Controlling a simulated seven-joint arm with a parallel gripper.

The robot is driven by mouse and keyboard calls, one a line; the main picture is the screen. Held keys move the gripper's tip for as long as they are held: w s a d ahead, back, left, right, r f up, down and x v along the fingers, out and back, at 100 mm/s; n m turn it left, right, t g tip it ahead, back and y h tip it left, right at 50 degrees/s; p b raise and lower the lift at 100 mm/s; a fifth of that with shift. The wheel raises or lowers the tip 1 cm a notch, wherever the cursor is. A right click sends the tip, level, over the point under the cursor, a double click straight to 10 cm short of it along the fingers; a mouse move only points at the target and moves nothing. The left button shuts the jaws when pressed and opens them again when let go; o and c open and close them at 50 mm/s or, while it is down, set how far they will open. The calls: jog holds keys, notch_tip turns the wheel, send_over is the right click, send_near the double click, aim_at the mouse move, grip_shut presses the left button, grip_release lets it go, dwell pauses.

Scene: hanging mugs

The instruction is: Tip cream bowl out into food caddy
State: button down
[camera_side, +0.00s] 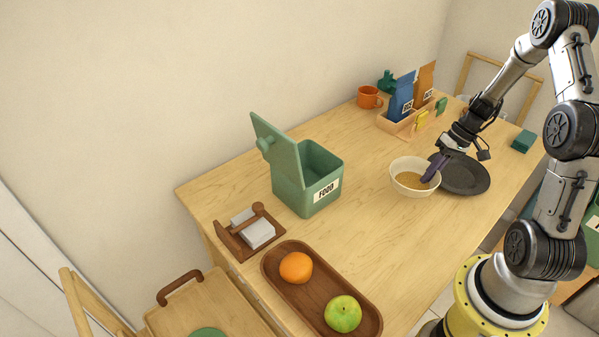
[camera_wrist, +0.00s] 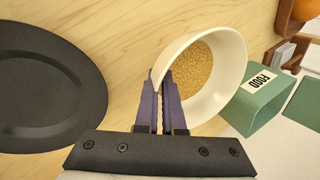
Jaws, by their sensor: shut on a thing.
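The cream bowl (camera_side: 403,189) is at the right of the table in the side view, with golden-brown crumbly contents inside. In the wrist view the bowl (camera_wrist: 232,60) is in front of my gripper (camera_wrist: 163,80), whose purple fingers are shut on its near wall. In the side view my gripper (camera_side: 430,172) is at the bowl's right rim. The bowl looks about upright; I cannot tell whether it touches the table. The green food caddy (camera_side: 297,190) stands left of it with its lid (camera_side: 276,148) open. The caddy (camera_wrist: 255,112) also shows in the wrist view.
A dark plate (camera_side: 468,177) lies right of the bowl. A wooden tray (camera_side: 318,296) with an orange and a green apple is at the front. A napkin holder (camera_side: 236,240) stands left of the caddy. Table between bowl and caddy is clear.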

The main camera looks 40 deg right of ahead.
jog(key=shift+r+m, duration=0.15)
jog(key=shift+m, duration=0.25)
jog(key=w+r+m, duration=0.2)
jog(key=w+r, duration=0.3)
jog(key=w, duration=0.7)
jog(key=w+a+r+n, duration=0.2)
jog(key=w+a+r, duration=0.1)
jog(key=w+a, duration=0.6)
jog(key=a, duration=0.3)
jog(key=shift+w+r+n, duration=0.2)
jog(key=shift+w+n, duration=0.15)
jog(key=shift+n, duration=0.05)
